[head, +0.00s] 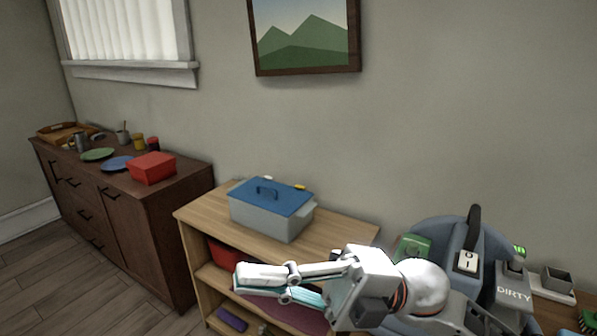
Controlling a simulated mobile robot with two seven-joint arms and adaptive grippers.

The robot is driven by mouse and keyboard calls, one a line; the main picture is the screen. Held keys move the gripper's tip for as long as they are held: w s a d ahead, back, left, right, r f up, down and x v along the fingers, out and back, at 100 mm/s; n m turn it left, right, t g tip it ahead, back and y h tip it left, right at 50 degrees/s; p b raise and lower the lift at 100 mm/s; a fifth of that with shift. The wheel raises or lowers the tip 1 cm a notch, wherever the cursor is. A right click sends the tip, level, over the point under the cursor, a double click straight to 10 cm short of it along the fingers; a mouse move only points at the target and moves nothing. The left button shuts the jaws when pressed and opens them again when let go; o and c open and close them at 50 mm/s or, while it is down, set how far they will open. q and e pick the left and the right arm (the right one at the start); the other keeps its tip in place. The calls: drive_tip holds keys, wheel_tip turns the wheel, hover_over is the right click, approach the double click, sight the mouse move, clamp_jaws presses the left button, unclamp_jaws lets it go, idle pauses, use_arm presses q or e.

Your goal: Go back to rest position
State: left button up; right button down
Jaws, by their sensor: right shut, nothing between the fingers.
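My right gripper (242,281) reaches in from the lower right and points left, in front of the wooden shelf unit (335,236). Its fingers are shut with nothing held between them. A teal patch shows just beneath the fingers; I cannot tell what it belongs to. The gripper and my white wrist hide part of the lower shelves. My left gripper is not in view.
A grey box with a blue lid (272,208) stands on the shelf unit. A red bin (226,256) sits on the shelf below. A dark sideboard (150,220) at left holds a red box (152,168) and plates. A blue-grey machine (445,240) stands at right.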

drive_tip(key=w+d+f+m+t, duration=0.35)
drive_tip(key=w+m+t, duration=0.25)
drive_tip(key=m+t, duration=0.3)
drive_tip(key=w+d+f+m+t, duration=0.2)
drive_tip(key=w+f+m+t, duration=0.35)
drive_tip(key=m+t, duration=0.3)
drive_tip(key=w+d+f+m+t+h, duration=0.2)
drive_tip(key=d+f+m+t+h, duration=0.1)
drive_tip(key=f+m+h, duration=0.3)
drive_tip(key=w+d+f+m+t+h, duration=0.2)
drive_tip(key=d+f+m+t+h, duration=0.15)
drive_tip(key=f, duration=0.45)
drive_tip(key=s+d+f+m+g+h, duration=0.2)
drive_tip(key=s+d+f+h, duration=0.1)
drive_tip(key=f, duration=0.7)
drive_tip(key=s+d+f+m+g+h, duration=0.3)
drive_tip(key=s+d+f, duration=0.2)
drive_tip(key=s+f, duration=0.3)
drive_tip(key=s+d+f+m+g+h, duration=0.2)
drive_tip(key=s+d+f+h, duration=0.1)
drive_tip(key=f, duration=0.8)
drive_tip(key=shift+s+d+f+g, duration=0.35)
drive_tip(key=shift+s+d, duration=0.5)
drive_tip(key=shift+s, duration=0.4)
